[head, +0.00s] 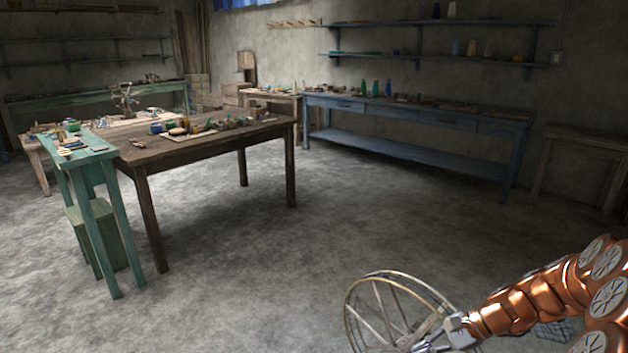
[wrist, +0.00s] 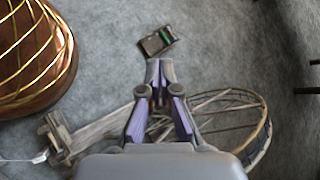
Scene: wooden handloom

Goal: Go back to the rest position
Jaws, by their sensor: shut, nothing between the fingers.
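My gripper (wrist: 159,68) is in the wrist view, its two purple-lined grey fingers brought together at the tips with nothing between them. It hangs over the grey floor, and a spoked wooden wheel on a frame (wrist: 235,98) lies below and behind the fingers in that view. In the head view the silver end of my arm is at the bottom right, overlapping the same kind of spoked wheel (head: 362,315). The fingertips are too small to make out there.
A small dark box with a green part (wrist: 157,41) lies on the floor beyond the fingertips. A brown worktable (head: 215,143) and a green bench (head: 95,158) stand at left, cluttered on top. A blue table (head: 415,115) lines the back wall. The middle floor is clear.

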